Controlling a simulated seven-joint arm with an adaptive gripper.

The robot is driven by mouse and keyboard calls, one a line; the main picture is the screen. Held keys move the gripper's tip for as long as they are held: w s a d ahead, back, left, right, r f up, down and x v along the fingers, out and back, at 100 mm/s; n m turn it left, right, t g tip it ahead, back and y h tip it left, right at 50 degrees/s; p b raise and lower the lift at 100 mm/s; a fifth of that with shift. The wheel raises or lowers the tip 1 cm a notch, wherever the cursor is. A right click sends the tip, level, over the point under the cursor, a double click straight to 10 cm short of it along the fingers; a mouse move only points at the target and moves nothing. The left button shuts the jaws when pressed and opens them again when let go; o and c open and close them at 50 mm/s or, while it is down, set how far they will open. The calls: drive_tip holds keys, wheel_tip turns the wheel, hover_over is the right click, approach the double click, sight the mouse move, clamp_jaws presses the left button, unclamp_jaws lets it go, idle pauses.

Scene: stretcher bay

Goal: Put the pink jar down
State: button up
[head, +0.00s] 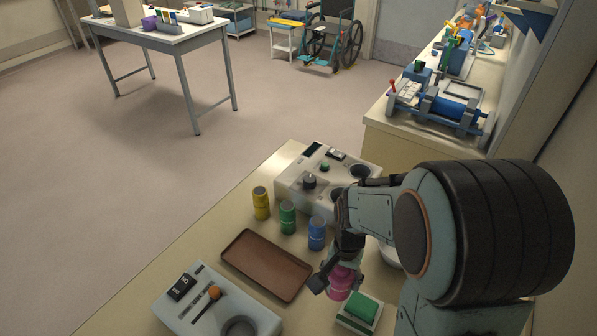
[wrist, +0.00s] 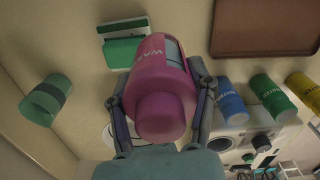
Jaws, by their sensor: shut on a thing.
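The pink jar (head: 341,283) is held in my gripper (head: 335,277), low over the right part of the table in the head view. In the wrist view the pink jar (wrist: 160,90) fills the middle, with a finger of my gripper (wrist: 161,100) on each side of it. I cannot tell whether the jar's far end touches the table.
A brown tray (head: 266,264) lies to the left, empty. Yellow (head: 261,203), green (head: 288,217) and blue (head: 317,233) jars stand behind it. A green block on a white base (head: 360,312) is close to the right. A grey control box (head: 215,307) stands front left.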

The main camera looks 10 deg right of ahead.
drive_tip(key=w+f, duration=0.4)
drive_tip(key=w+d+f, duration=0.1)
drive_tip(key=w+f, duration=0.1)
drive_tip(key=shift+w+f, duration=0.2)
drive_tip(key=shift+w, duration=0.2)
drive_tip(key=shift+w+d+f, duration=0.1)
drive_tip(key=shift+w+f, duration=0.1)
drive_tip(key=shift+f, duration=0.75)
drive_tip(key=shift+w+f, duration=0.15)
drive_tip(key=shift+f, duration=0.8)
drive_tip(key=shift+f, duration=0.1)
drive_tip(key=o, duration=1.2)
